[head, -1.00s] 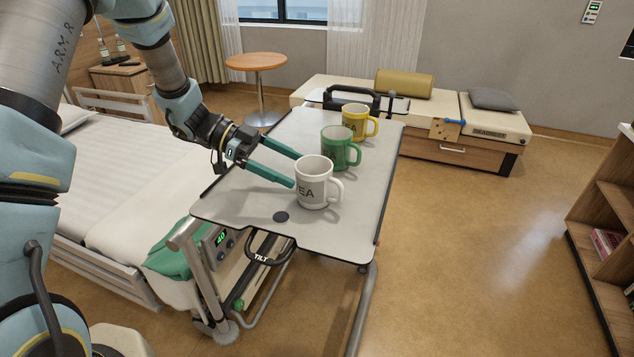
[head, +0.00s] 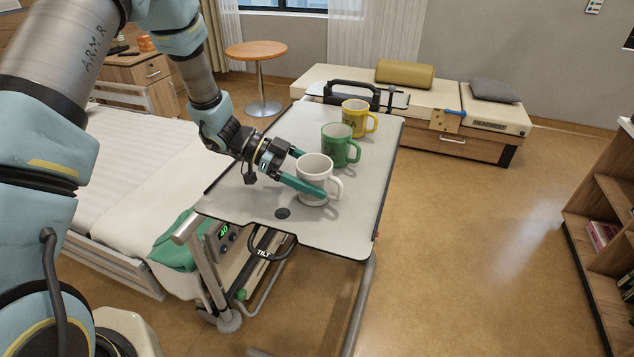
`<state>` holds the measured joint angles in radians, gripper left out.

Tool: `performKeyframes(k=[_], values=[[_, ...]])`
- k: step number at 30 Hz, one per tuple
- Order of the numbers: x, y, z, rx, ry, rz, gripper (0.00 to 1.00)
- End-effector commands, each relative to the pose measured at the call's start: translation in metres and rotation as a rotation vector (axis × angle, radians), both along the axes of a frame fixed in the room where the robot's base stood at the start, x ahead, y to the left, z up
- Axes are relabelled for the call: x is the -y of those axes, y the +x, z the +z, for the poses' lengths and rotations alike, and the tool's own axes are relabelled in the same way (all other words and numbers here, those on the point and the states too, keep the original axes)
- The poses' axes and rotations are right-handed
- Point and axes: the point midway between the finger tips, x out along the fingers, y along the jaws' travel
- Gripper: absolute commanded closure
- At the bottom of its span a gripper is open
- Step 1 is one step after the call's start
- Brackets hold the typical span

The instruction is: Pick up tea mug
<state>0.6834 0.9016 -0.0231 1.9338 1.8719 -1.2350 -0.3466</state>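The white tea mug (head: 315,169) stands upright near the front of the overbed table (head: 345,227), its handle to the right. My gripper (head: 318,176) is open around the mug's body. Its near finger crosses the front of the mug and covers the lettering. Its far finger reaches behind the mug and its tip is hidden. I cannot tell whether either finger touches the mug.
A green mug (head: 339,145) stands just behind the tea mug, close to my far finger. A yellow mug (head: 356,118) stands farther back. The bed (head: 125,170) is to the left.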

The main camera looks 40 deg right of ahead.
Motion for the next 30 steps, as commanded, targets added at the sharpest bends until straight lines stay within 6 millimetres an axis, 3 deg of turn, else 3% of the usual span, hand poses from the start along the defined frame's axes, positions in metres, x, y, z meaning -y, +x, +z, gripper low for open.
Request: performKeyframes(k=[2, 17, 30], values=[[-0.0001, 0.0001, 0.0001, 0.0, 0.0, 0.0, 0.22], [-0.0001, 0.0004, 0.0005, 0.0, 0.0, 0.0, 0.79], [0.0004, 0.0006, 0.0098, 0.002, -0.002, 0.0, 0.8]])
